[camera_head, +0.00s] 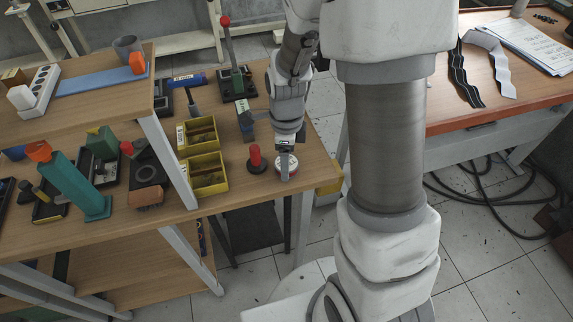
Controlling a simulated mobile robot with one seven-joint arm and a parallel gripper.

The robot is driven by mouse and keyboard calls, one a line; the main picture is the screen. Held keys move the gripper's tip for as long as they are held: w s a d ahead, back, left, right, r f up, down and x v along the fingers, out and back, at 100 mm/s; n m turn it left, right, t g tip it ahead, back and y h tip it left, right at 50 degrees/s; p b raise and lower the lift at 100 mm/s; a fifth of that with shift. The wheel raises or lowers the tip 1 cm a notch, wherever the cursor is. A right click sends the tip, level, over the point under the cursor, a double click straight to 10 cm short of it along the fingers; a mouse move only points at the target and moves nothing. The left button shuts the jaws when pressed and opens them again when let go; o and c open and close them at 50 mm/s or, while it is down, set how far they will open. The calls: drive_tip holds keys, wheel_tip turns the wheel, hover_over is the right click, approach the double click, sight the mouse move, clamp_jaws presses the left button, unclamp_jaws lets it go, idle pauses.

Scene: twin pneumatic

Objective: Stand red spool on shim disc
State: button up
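A low round piece with a pale top and red rim (279,162) sits at the right end of the wooden bench; it may be the red spool. My gripper (287,174) points down at it, with a finger overlapping its face. The finger gap is turned from view, so I cannot tell whether it grips the piece. Just left stands a red upright knob or cylinder on a dark round base (256,167). I cannot tell for sure which of these is the spool or the shim disc. Anything under the pale piece is hidden.
Yellow bins (208,181) stand left of the gripper. A red-knobbed lever device (238,85) stands behind. A raised wooden shelf (85,112) is at left. The bench's right edge is close, with a yellow corner piece (328,179). My arm fills the middle.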

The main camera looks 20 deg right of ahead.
clamp_jaws()
drive_tip(key=shift+r, duration=0.15)
